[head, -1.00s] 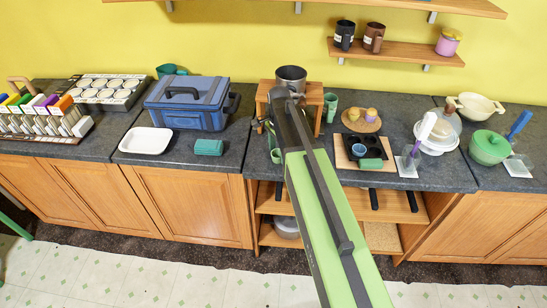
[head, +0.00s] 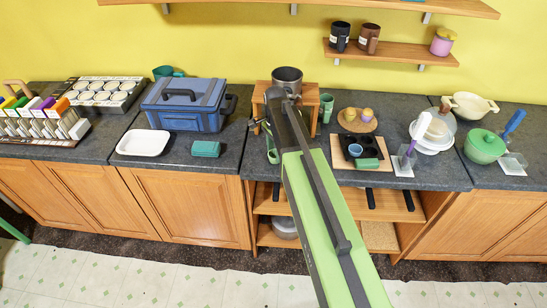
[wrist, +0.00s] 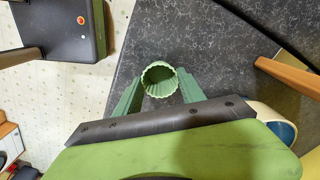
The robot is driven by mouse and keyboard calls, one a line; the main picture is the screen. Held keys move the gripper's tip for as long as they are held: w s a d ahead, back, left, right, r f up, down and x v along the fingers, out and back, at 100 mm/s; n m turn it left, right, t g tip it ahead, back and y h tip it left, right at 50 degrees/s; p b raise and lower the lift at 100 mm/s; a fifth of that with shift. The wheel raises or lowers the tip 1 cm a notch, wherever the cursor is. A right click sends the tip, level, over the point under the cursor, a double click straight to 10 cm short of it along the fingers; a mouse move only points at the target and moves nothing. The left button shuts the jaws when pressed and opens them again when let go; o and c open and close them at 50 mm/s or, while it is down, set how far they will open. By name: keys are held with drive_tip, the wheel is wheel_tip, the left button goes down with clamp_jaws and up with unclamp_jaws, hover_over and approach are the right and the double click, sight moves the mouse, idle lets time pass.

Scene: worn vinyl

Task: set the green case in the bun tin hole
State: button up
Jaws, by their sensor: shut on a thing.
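The green case (wrist: 158,80) is a small fluted cup, seen from its open end in the wrist view. My gripper (wrist: 157,88) has its two green fingers shut on it from both sides, above the dark speckled counter. In the head view my gripper end (head: 271,150) is mostly hidden by my arm, left of the tin. The dark bun tin (head: 346,141) lies on a wooden board, right of my arm. A blue case (head: 355,150) sits in one of its holes. A green block-like piece (head: 367,164) lies at its front edge.
A wooden riser (head: 312,100) with a grey pot (head: 287,78) stands behind my gripper. A green cup (head: 326,108) stands between riser and tin. A round board (head: 358,121) with small cakes is behind the tin.

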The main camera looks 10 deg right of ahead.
drive_tip(key=shift+r+p, duration=0.35)
drive_tip(key=shift+r, duration=0.1)
drive_tip(key=shift+r+p, duration=2.4)
drive_tip(key=shift+f, duration=0.15)
wheel_tip(320, 180, down, 4)
drive_tip(key=b, duration=0.4)
drive_tip(key=shift+f, duration=0.15)
drive_tip(key=shift+r, duration=0.25)
drive_tip(key=shift+a+r, duration=0.1)
drive_tip(key=shift+a, duration=0.05)
